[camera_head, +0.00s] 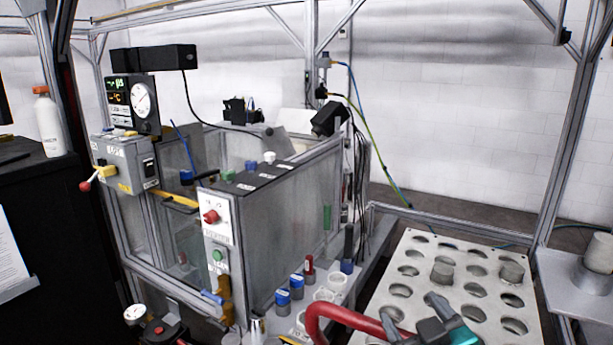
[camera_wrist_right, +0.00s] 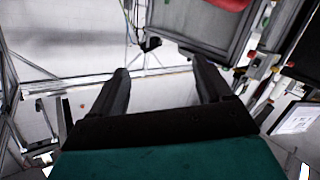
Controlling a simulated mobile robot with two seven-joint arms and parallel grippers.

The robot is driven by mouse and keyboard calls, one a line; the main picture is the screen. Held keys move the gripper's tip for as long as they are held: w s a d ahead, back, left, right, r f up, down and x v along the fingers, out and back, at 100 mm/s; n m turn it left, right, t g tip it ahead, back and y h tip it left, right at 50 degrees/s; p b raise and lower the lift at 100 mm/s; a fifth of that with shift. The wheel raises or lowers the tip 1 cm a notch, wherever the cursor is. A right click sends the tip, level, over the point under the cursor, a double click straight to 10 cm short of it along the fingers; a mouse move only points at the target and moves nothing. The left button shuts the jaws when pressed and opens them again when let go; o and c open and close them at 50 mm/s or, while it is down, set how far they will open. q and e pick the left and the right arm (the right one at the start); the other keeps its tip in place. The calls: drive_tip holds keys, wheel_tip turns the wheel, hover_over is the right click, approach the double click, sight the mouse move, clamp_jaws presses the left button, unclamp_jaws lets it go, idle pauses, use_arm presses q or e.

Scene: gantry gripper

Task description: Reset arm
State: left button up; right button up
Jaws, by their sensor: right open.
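My right gripper (camera_head: 440,312) shows at the bottom right of the head view, with dark and teal parts, in front of the perforated plate. In the right wrist view its two dark fingers (camera_wrist_right: 160,66) stand well apart, with nothing between them. The right gripper is open and empty. My left gripper is in neither view.
A clear-walled enclosure (camera_head: 285,225) with a control box (camera_head: 217,230) stands at the centre left. A plate with round holes (camera_head: 415,257) holds two grey cylinders. Blue-capped containers (camera_head: 283,298) stand between them. A white bottle (camera_head: 48,122) stands on a black cabinet (camera_head: 50,195).

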drive_tip(key=s+d+f+m+g, duration=0.1)
drive_tip(key=s+f+g, duration=0.35)
drive_tip(key=s, duration=0.35)
drive_tip(key=s+d+f+m+g+h, duration=0.1)
drive_tip(key=s+f+g, duration=0.3)
drive_tip(key=s+f, duration=0.3)
drive_tip(key=s+d+f+m+g, duration=0.15)
drive_tip(key=s+f+g, duration=0.25)
drive_tip(key=s, duration=0.6)
drive_tip(key=w+a+f+t+y, duration=0.1)
drive_tip(key=w+a+f+t, duration=0.1)
drive_tip(key=w+f+t, duration=0.5)
drive_tip(key=shift+w+a+f+n+y, duration=0.35)
drive_tip(key=shift+w+f+n, duration=0.1)
drive_tip(key=shift+w+f, duration=0.4)
drive_tip(key=shift+s, duration=0.1)
drive_tip(key=shift+c, duration=0.3)
